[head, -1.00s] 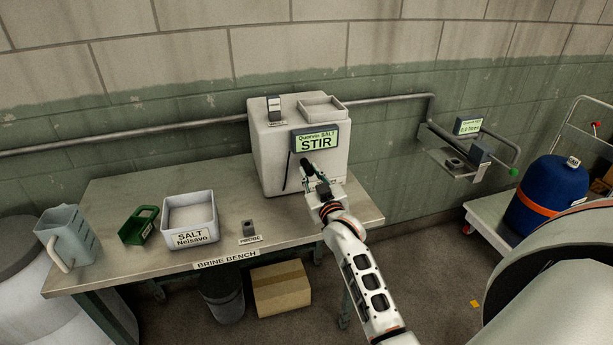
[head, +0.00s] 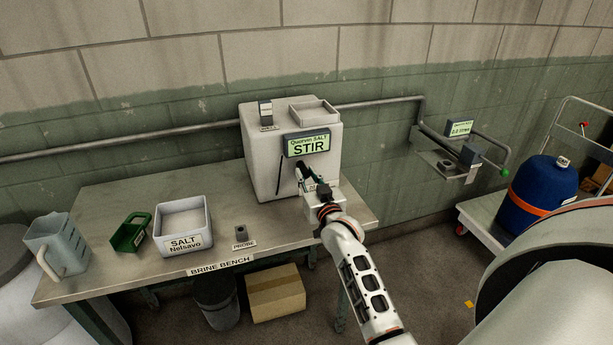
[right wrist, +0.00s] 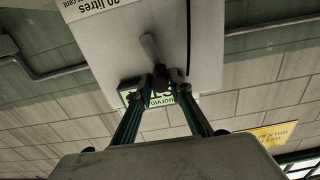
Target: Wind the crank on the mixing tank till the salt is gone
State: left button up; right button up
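The mixing tank (head: 265,155) is a pale box on the bench's right part. Its green display (head: 308,146) reads "Quervin SALT" and "STIR". My right gripper (head: 304,172) is at the tank's front, just below the display. In the right wrist view, the fingers of my right gripper (right wrist: 161,82) close around the dark end of the crank (right wrist: 150,48), whose grey arm shows against the tank. In the head view the crank is mostly hidden by the gripper. The inside of the tank, with any salt, cannot be seen. My left gripper is not in view.
On the bench (head: 110,205) stand a grey jug (head: 62,246), a green scoop (head: 128,233), a white salt tub (head: 184,241) and a probe (head: 241,233). A wall shelf (head: 445,166) and a cart with a blue drum (head: 545,185) are at the right.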

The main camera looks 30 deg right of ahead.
jog(key=shift+o, duration=0.9)
jog(key=shift+s, duration=0.1)
jog(key=v, duration=1.2)
jog(key=shift+d+f, duration=0.1)
jog(key=s+a+f+n+g+y, duration=0.2)
jog(key=s+a+f, duration=0.3)
jog(key=s+f, duration=0.2)
jog(key=s+a+f+n+g+y, duration=0.2)
jog(key=s+a+f, duration=0.4)
jog(key=f, duration=0.6)
jog(key=s+a+f+n+g+y, duration=0.2)
jog(key=s+a+f, duration=0.4)
jog(key=s+f, duration=0.3)
jog(key=shift+s+f+n+g, duration=0.25)
jog(key=shift+s+n+g, duration=0.2)
jog(key=shift+s, duration=0.2)
